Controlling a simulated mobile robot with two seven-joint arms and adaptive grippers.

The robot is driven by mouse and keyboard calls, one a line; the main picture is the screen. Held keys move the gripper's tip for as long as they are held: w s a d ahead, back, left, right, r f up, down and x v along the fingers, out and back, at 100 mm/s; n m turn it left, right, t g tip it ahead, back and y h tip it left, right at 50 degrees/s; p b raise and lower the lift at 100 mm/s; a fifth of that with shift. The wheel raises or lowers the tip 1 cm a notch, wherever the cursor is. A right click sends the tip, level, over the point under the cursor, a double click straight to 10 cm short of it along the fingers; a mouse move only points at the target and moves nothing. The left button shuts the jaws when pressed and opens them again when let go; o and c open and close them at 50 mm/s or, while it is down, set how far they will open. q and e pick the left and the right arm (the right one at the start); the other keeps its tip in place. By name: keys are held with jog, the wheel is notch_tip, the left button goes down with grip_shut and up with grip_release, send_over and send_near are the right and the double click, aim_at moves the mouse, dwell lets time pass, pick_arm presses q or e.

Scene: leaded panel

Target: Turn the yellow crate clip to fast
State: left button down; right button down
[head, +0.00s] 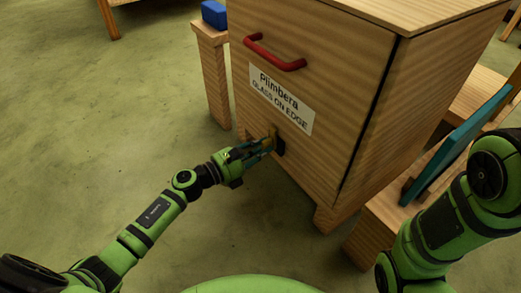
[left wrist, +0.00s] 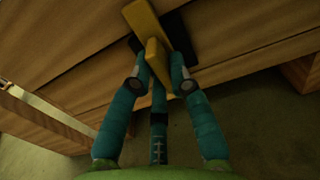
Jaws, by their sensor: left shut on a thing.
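The yellow crate clip (left wrist: 141,20) is on the lower front of the wooden crate (head: 320,60). In the left wrist view its bar slants across a dark backing plate (left wrist: 182,50), and a stubby yellow grip stands out toward me. My left gripper (left wrist: 159,74) is shut on this grip, with teal fingers on both sides of it. In the head view the left gripper (head: 262,147) reaches the crate's front low down, below the label, and largely hides the clip. My right arm shows at the right edge; its gripper is out of view.
A red handle (head: 274,54) and a white label (head: 281,99) reading "Plimbera GLASS ON EDGE" are on the crate front. A blue block (head: 214,14) sits on a wooden stand behind. A teal panel (head: 455,150) leans at the right. Floor at left is clear.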

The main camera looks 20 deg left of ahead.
dwell(0.5)
pick_arm(q)
jog(key=c, duration=1.1)
grip_release()
jog(key=shift+c, duration=0.2)
jog(key=v, duration=1.2)
